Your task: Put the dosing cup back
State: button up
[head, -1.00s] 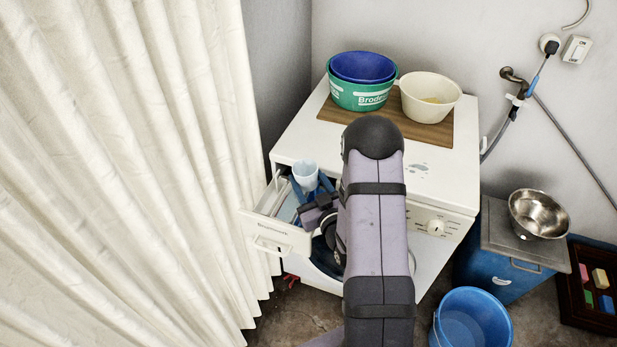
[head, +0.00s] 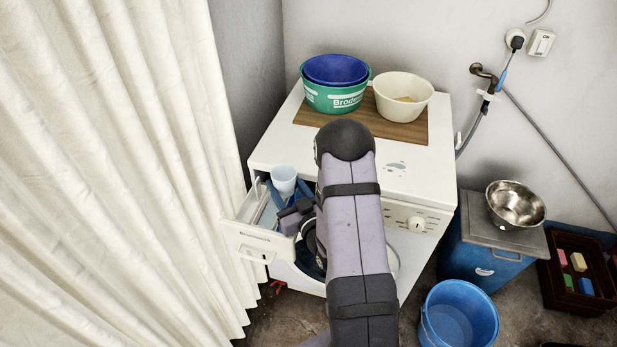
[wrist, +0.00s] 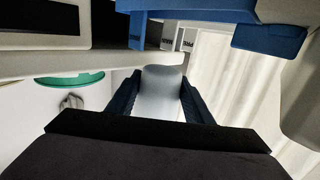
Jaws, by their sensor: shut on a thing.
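The dosing cup (head: 284,179) is a small pale, translucent cup. It appears upright, over the rear part of the open detergent drawer (head: 250,236) at the washing machine's upper left. My gripper (head: 285,187) has blue fingers and is shut on the cup from both sides. In the wrist view the cup (wrist: 161,92) sits between the two dark blue fingers (wrist: 160,98). The drawer is pulled out, with blue and white parts inside. My arm and wrist hide part of the drawer's right side. I cannot tell whether the cup's base touches the drawer.
The washing machine top (head: 277,150) carries a brown board (head: 395,131) with nested blue and green basins (head: 336,97) and a cream bowl (head: 404,99). A cream curtain (head: 110,170) hangs close to the drawer's left. A blue bucket (head: 459,320) stands on the floor at right.

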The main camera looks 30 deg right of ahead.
jog(key=s+a+r+p, duration=0.1)
jog(key=a+r+p, duration=0.3)
jog(key=r+p, duration=0.5)
jog(key=s+a+r+p, duration=0.2)
jog(key=a+r+p, duration=0.1)
jog(key=r+p, duration=0.7)
jog(key=w+d+f+m+g+h+b, duration=0.1)
jog(key=d+m+h+b, duration=0.15)
jog(key=d+b, duration=0.8)
jog(key=w+d+f+m+h+b, duration=0.15)
jog(key=d+h+b, duration=0.25)
jog(key=d+b, duration=0.65)
jog(key=shift+w+d+f+p, duration=0.35)
jog(key=shift+d+f, duration=0.5)
jog(key=shift+f, duration=1.5)
jog(key=shift+w+d+f+p, duration=0.1)
jog(key=shift+d+f+p, duration=0.6)
jog(key=shift+f, duration=1.7)
jog(key=shift+w+d+f+p, duration=0.3)
jog(key=shift+d+f, duration=0.65)
jog(key=shift+f, duration=1.4)
jog(key=shift+f, duration=0.2)
jog(key=o, duration=1.1)
